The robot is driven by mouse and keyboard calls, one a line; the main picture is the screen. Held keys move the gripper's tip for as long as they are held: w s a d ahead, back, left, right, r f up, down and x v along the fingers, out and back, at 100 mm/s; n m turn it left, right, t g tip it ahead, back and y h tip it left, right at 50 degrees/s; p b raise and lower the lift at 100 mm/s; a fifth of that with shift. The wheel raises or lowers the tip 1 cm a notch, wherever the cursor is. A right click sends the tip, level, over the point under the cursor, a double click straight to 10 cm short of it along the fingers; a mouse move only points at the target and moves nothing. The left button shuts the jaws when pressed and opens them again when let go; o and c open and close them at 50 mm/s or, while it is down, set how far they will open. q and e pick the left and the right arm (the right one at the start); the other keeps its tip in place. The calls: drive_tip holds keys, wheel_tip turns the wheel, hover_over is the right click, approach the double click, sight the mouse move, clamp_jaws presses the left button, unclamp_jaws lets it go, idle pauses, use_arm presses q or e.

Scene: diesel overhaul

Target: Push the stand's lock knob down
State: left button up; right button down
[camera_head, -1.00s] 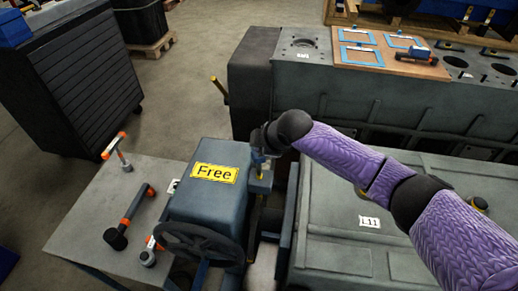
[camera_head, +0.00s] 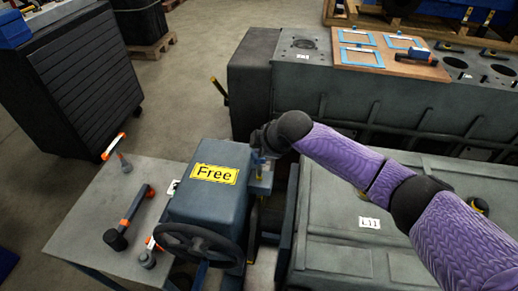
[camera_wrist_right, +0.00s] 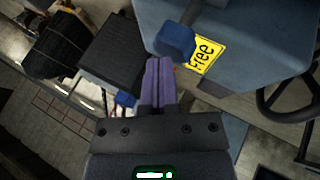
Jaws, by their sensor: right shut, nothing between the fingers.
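The stand's grey-blue housing (camera_head: 210,213) carries a yellow "Free" label (camera_head: 214,174). In the right wrist view, a blue knob (camera_wrist_right: 174,41) on a shaft stands beside the label (camera_wrist_right: 202,55). I take it for the lock knob. My right gripper (camera_wrist_right: 159,62) is shut and empty, its purple fingertips just short of the knob in that picture. I cannot tell whether they touch it. In the head view, my right wrist hangs at the housing's right edge and largely hides the fingers and knob. My left gripper is not in view.
A black handwheel (camera_head: 197,243) is on the housing's front. A grey table (camera_head: 75,222) at left holds several orange-and-black tools. A large engine block (camera_head: 400,105) lies behind, and a grey-green cover marked L11 (camera_head: 345,250) lies at right under my arm.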

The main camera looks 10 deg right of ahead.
idle(0.3)
drive_tip(key=shift+f, duration=0.15)
drive_tip(key=shift+f+b, duration=0.3)
drive_tip(key=shift+f, duration=0.05)
drive_tip(key=shift+f+b, duration=0.3)
drive_tip(key=shift+f, duration=0.3)
wheel_tip(320, 180, up, 9)
drive_tip(key=p, duration=0.8)
drive_tip(key=shift+f+p, duration=0.15)
drive_tip(key=shift+p, duration=0.15)
drive_tip(key=shift+f, duration=0.3)
